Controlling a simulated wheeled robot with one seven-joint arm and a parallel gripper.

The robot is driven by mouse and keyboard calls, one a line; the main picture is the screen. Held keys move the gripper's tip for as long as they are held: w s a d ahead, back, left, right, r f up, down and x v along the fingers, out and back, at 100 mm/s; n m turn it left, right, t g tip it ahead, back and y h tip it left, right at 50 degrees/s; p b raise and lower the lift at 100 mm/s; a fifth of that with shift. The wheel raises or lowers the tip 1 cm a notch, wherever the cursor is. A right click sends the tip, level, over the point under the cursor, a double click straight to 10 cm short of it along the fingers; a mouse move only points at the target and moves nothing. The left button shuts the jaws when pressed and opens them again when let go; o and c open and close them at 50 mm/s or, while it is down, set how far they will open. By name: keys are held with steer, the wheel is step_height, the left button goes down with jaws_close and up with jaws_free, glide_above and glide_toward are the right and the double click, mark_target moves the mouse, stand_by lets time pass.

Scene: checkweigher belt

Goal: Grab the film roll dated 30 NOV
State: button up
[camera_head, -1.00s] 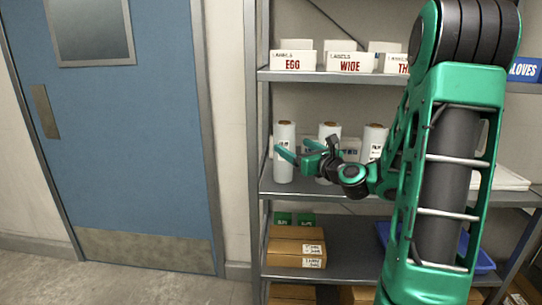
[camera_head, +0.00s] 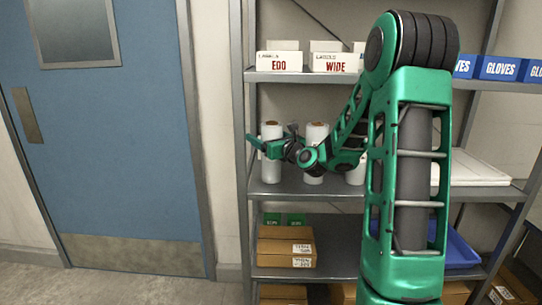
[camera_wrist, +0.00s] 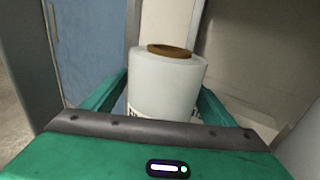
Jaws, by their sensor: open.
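Three white film rolls stand upright on the middle shelf: a left roll (camera_head: 271,172), a middle roll (camera_head: 315,134) and a right roll (camera_head: 356,174). My gripper (camera_head: 268,142) is open at the left roll. In the wrist view a white roll (camera_wrist: 168,82) with a brown core stands between the spread fingers of my gripper (camera_wrist: 160,98). A strip of its printed label shows just above the gripper body, mostly hidden. No date is readable on any roll. My arm covers part of the middle and right rolls.
A metal shelf unit (camera_head: 240,120) holds label boxes (camera_head: 279,62) and glove boxes (camera_head: 500,68) above. Cardboard boxes (camera_head: 285,248) and a blue tray (camera_head: 462,252) sit below. White sheets (camera_head: 475,170) lie right of my arm. A blue door (camera_head: 110,150) is at left.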

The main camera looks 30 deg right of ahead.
steer(key=c, duration=1.8)
steer(key=shift+o, duration=0.2)
steer(key=shift+r, duration=0.1)
